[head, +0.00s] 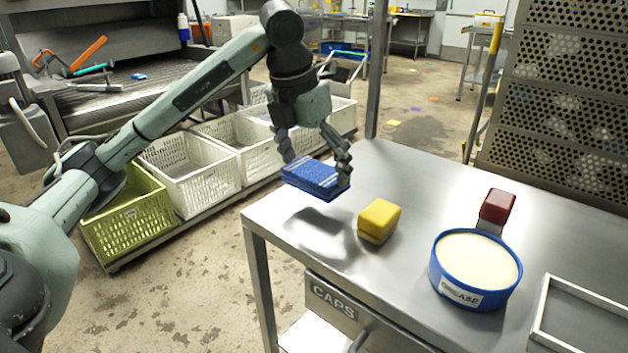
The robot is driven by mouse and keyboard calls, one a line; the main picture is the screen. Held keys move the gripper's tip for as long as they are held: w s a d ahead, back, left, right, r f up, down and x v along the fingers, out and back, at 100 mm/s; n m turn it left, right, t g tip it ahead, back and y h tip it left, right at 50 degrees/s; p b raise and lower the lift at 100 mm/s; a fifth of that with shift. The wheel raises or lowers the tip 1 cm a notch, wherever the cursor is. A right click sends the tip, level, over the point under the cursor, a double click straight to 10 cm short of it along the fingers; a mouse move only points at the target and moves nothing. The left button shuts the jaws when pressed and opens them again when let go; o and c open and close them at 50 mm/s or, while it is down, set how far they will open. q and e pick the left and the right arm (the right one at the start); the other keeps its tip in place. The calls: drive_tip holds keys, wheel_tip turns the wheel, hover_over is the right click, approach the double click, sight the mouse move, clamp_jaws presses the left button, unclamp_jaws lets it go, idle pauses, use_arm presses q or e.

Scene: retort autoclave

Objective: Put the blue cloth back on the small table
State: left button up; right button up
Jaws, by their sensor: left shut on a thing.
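The blue cloth (314,180) is a folded, thick blue block with pale stripes. My left gripper (318,172) is shut on it, with one finger at each end. I cannot tell whether this steel table is the small table of the task. My right gripper is not in view.
A yellow block (378,220) sits close to the right of the cloth. A blue grease tub (474,269), a red-handled tool (496,206) and a white frame (580,312) are farther right. Green (128,220) and white crates (187,172) stand left. A post (376,70) rises behind the table.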

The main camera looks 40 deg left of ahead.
sight(311, 173)
use_arm(q)
wheel_tip(311, 173, down, 3)
drive_tip(key=shift+f, duration=0.2)
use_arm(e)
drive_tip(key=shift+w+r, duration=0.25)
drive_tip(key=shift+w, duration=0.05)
use_arm(q)
drive_tip(key=shift+f, duration=0.2)
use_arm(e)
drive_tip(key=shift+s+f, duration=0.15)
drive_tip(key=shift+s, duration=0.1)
use_arm(q)
drive_tip(key=o, duration=0.8)
drive_tip(key=shift+c, duration=0.2)
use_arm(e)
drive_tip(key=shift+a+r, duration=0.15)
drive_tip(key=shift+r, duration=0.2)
use_arm(q)
drive_tip(key=shift+r, duration=0.1)
